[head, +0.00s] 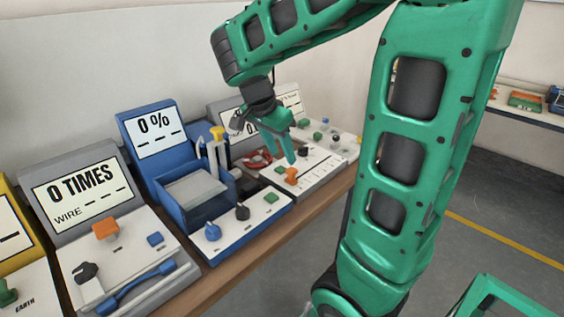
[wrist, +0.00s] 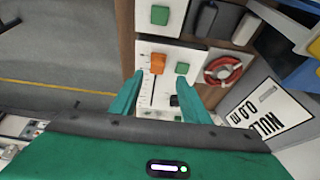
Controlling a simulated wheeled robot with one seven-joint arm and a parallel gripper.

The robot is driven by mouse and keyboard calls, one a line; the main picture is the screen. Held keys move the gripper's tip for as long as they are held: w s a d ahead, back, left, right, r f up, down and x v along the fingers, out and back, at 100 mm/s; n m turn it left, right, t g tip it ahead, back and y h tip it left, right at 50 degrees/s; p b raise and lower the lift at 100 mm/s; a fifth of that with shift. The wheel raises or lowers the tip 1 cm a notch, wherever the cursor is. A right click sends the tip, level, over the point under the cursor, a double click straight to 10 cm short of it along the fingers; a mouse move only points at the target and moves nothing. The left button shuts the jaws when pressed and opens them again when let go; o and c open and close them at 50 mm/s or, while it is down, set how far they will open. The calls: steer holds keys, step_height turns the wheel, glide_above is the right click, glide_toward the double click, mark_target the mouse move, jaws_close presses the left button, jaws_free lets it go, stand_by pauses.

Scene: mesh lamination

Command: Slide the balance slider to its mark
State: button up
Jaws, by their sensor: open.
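The balance slider's orange knob (head: 291,175) stands at the near end of a white panel (head: 322,161). In the wrist view, the orange knob (wrist: 158,63) sits at the upper end of a dark slot with tick marks (wrist: 152,92) beside it. Which tick is the mark I cannot tell. My gripper (head: 281,155) is open above the panel. In the wrist view, its green fingers (wrist: 163,82) stand apart on either side of the slot, with the knob beyond the fingertips and nothing visibly held between them.
A red ring (wrist: 223,70) lies beside the panel, near a NULL display (wrist: 262,110). Left of it, a blue unit (head: 205,205) carries a yellow-topped lever (head: 217,133). Open floor lies right.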

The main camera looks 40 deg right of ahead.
steer(key=shift+v, duration=1.55)
steer(key=shift+w, duration=0.1)
steer(key=s+f+n+y, duration=0.2)
steer(key=s+n, duration=0.3)
steer(key=s, duration=0.5)
steer(key=s+a+f+n+y, duration=0.1)
steer(key=s+f+n, duration=0.4)
steer(key=s, duration=0.5)
steer(key=shift+s+a+g+y, duration=0.2)
steer(key=shift+s+g+y, duration=0.1)
steer(key=shift+y, duration=0.5)
steer(key=shift+f, duration=0.1)
steer(key=shift+w+f, duration=0.25)
steer(key=shift+w, duration=0.4)
